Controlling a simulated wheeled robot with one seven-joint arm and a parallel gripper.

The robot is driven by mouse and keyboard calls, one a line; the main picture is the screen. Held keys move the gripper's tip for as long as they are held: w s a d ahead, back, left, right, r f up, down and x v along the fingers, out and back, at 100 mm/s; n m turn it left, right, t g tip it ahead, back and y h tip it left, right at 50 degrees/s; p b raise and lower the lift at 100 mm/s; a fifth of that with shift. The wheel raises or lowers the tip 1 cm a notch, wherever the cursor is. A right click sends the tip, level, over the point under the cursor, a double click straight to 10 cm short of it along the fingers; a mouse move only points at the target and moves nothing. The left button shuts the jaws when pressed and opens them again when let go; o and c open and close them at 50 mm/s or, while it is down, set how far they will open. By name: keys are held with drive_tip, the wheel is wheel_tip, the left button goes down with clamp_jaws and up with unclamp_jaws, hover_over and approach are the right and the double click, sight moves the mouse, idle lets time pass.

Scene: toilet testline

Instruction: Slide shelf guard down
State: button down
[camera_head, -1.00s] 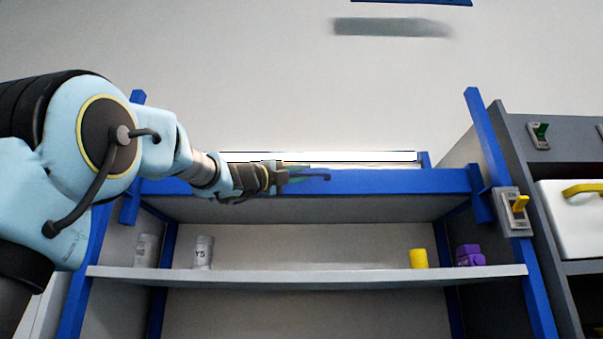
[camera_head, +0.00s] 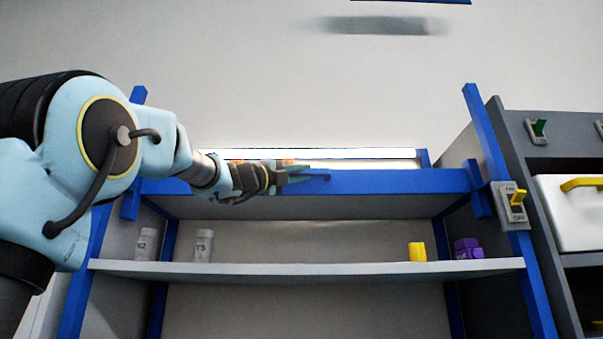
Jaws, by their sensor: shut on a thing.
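The shelf guard is the blue horizontal bar (camera_head: 400,181) across the top front of the shelf unit, between the two slanted blue posts. My gripper (camera_head: 300,176) is at the guard's upper edge, left of its middle. It is shut on the guard, at a small blue handle-like piece (camera_head: 318,177). The exact contact of the fingertips is small and partly hidden by my wrist. The guard is up near the top, above the open shelf.
A white shelf board (camera_head: 310,268) below holds two grey-white canisters (camera_head: 204,246), a yellow cup (camera_head: 417,252) and a purple object (camera_head: 467,248). A switch box (camera_head: 511,205) with a yellow lever is on the right post. A grey cabinet (camera_head: 515,130) stands at right.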

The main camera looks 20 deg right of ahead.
wheel_tip(320, 180, down, 5)
drive_tip(key=b, duration=0.4)
drive_tip(key=shift+r, duration=0.1)
drive_tip(key=c, duration=1.1)
unclamp_jaws()
drive_tip(key=shift+a, duration=0.1)
drive_tip(key=b, duration=0.5)
approach(301, 190)
drive_tip(key=s+a+f, duration=0.2)
drive_tip(key=s, duration=0.2)
drive_tip(key=shift+w+a+r, duration=0.15)
drive_tip(key=shift+w, duration=0.05)
